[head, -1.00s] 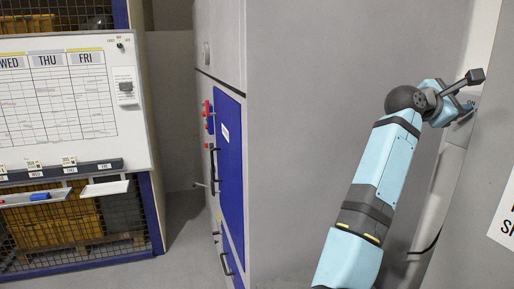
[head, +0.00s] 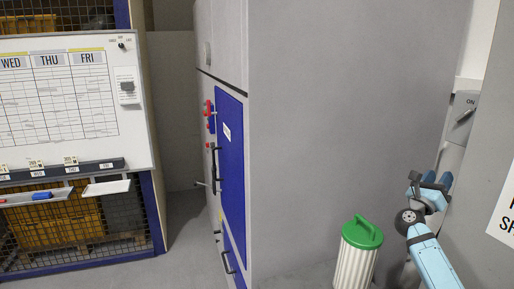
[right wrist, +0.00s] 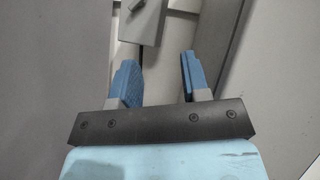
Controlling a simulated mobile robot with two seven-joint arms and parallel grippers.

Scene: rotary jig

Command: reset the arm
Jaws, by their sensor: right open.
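My right gripper (head: 431,180) is low at the right of the head view, below a grey switch box (head: 465,115) on the wall. Its blue fingers are apart with nothing held; they also show in the right wrist view (right wrist: 160,78). The box carries a small lever and the word "ON"; the lever slants up to the right. The lower part of a box (right wrist: 141,22) shows at the top of the right wrist view, apart from the fingers. My left gripper is out of view.
A white bin with a green lid (head: 362,232) stands on the floor left of my right arm. A large grey cabinet (head: 340,100) with a blue door (head: 231,165) fills the middle. A whiteboard planner (head: 60,105) is at the left. A grey panel stands close at the right.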

